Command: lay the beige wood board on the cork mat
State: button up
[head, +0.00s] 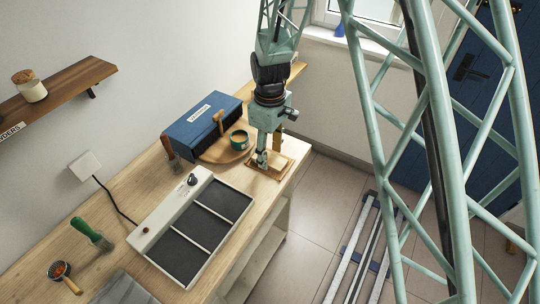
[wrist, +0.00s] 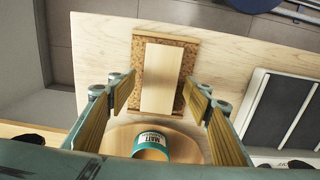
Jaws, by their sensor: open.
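The beige wood board (wrist: 161,78) lies on the cork mat (wrist: 188,58) in the wrist view, with cork showing at its far end and along both long sides. Its near end comes close to the mat's near edge. In the head view the mat (head: 282,173) is at the bench's far right end, partly hidden by my gripper (head: 262,163). My gripper, also in the wrist view (wrist: 160,88), is open, with one finger on each side of the board and apart from it. I cannot tell the exact height of the fingertips above the mat.
A round wooden board (head: 222,153) with a green tin (head: 239,140) stands close beside the mat. A blue box (head: 200,122) is behind it. A white panel with dark pads (head: 190,225) lies nearer on the bench. The bench edge is close to the mat.

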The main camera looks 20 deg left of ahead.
aim_at(271, 159)
notch_tip(271, 159, up, 11)
dwell(0.7)
jog(key=shift+r, duration=0.15)
dwell(0.5)
jog(key=s+d+r+m+t, duration=0.1)
jog(key=s+d+r+m, duration=0.35)
jog(key=d+r, duration=0.65)
jog(key=s+d+r+m+t, duration=0.1)
jog(key=s+d+r+m, duration=0.3)
jog(key=d+r, duration=0.75)
jog(key=s+d+r+m, duration=0.2)
jog(key=s+d, duration=0.3)
jog(key=s, duration=0.4)
jog(key=s+d+r+m+t, duration=0.1)
jog(key=s+d+r+m, duration=0.1)
jog(key=s+d, duration=0.3)
jog(key=s+d+r+m+t, duration=0.1)
jog(key=s+d, duration=0.5)
jog(key=s, duration=0.7)
jog(key=shift+r+m, duration=0.65)
jog(key=shift+r, duration=0.4)
jog(key=shift+w, duration=0.1)
jog(key=shift+c, duration=0.5)
